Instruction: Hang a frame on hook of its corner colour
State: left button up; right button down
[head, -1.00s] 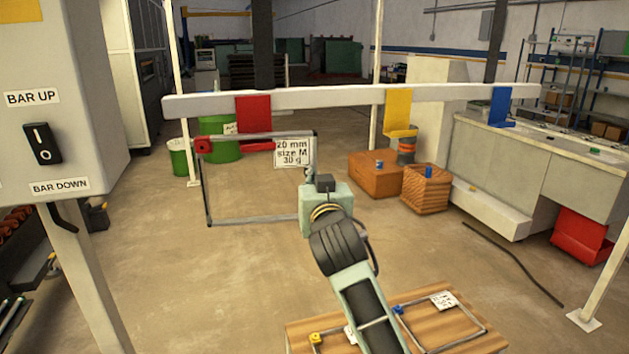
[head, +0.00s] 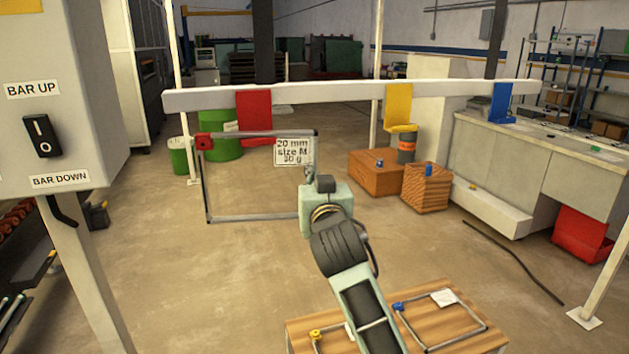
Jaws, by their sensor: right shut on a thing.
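My right gripper (head: 309,178) is shut on the red-cornered frame (head: 206,180) at its right side. The frame is a thin grey rectangle, held nearly upright, with a red block at its upper left corner and a tag reading "20 mm size M 30 g". Its top bar overlaps the lower part of the red hook (head: 254,107) in the picture; I cannot tell whether they touch. The yellow hook (head: 398,104) and blue hook (head: 501,102) on the bar are empty. A yellow-cornered frame (head: 315,335) and a blue-cornered frame (head: 452,342) lie on the wooden table. My left gripper is out of view.
The white bar (head: 330,95) spans the view above the frame. A grey control box (head: 60,130) with a switch and BAR UP and BAR DOWN labels stands at left. The wooden table (head: 497,343) is at the bottom. Brown crates (head: 375,175) and a counter (head: 520,160) stand behind.

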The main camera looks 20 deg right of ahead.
jog(key=shift+f, duration=0.6)
jog(key=c, duration=2.4)
grip_release()
jog(key=o, duration=0.6)
jog(key=shift+w+d, duration=0.15)
jog(key=shift+w, duration=0.1)
jog(key=shift+c, duration=0.2)
jog(key=shift+s+r, duration=0.2)
jog(key=shift+s, duration=0.05)
jog(key=s+p, duration=0.2)
jog(key=s, duration=0.7)
jog(key=shift+s+p, duration=0.35)
jog(key=shift+s, duration=0.05)
jog(key=shift+d, duration=0.1)
